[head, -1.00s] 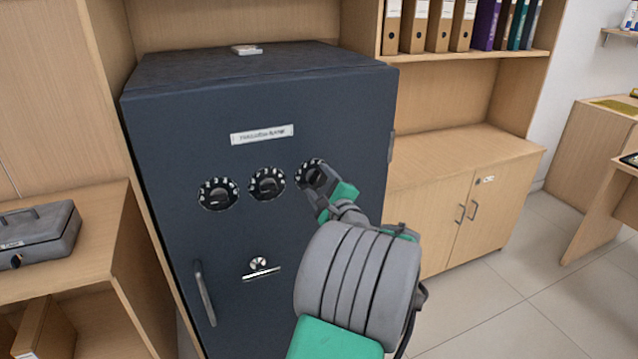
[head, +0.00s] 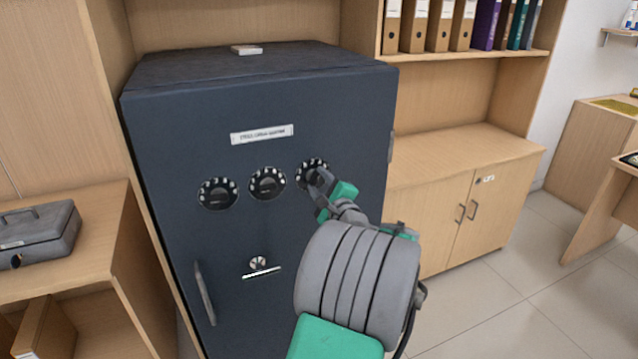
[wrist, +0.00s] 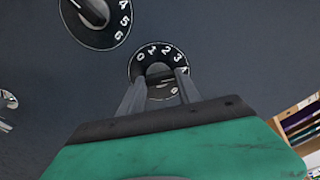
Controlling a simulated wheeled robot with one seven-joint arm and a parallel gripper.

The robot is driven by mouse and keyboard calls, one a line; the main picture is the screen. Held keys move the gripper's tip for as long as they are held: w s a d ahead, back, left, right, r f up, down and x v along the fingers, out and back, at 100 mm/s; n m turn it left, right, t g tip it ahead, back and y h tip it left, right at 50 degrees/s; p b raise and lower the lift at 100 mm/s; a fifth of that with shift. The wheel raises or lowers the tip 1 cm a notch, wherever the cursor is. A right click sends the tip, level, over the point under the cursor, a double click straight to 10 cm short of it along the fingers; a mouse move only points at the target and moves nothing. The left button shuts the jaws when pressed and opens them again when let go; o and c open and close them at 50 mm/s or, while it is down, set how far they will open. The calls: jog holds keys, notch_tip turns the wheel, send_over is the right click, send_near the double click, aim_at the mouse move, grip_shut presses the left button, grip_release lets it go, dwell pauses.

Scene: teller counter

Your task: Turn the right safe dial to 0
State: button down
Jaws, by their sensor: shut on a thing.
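The dark safe (head: 270,225) stands in the middle of the head view, with three black dials in a row. The right dial (head: 312,168) is partly covered by my gripper (head: 318,184). In the wrist view the right dial (wrist: 153,56) shows the numbers 0, 1, 2 and 3 along its top edge; its lower part is hidden. My gripper (wrist: 160,84) is shut on the dial's knob, one finger on each side. The middle dial (head: 267,184) also shows in the wrist view (wrist: 97,15). The left dial (head: 218,193) is clear of the arm.
Below the dials are a small round lock (head: 258,263) and a long handle (head: 205,293). A grey cash box (head: 38,236) sits on the left shelf. A wooden cabinet (head: 450,200) stands right of the safe, with open floor in front.

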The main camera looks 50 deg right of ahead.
jog(key=shift+f+n+b, duration=0.1)
jog(key=shift+n+b, duration=0.3)
jog(key=shift+b, duration=0.05)
jog(key=shift+f+n+b, duration=0.1)
jog(key=shift+n+b, duration=0.45)
jog(key=shift+n, duration=0.05)
jog(key=n+b, duration=0.4)
jog(key=shift+a+f, duration=0.1)
jog(key=n+b, duration=0.5)
jog(key=b, duration=0.1)
jog(key=shift+n, duration=0.4)
jog(key=n+b, duration=0.6)
jog(key=b, duration=0.2)
jog(key=shift+w+f, duration=0.1)
jog(key=n+b, duration=0.4)
jog(key=shift+n+b, duration=0.9)
jog(key=shift+n, duration=0.1)
jog(key=shift+r, duration=0.25)
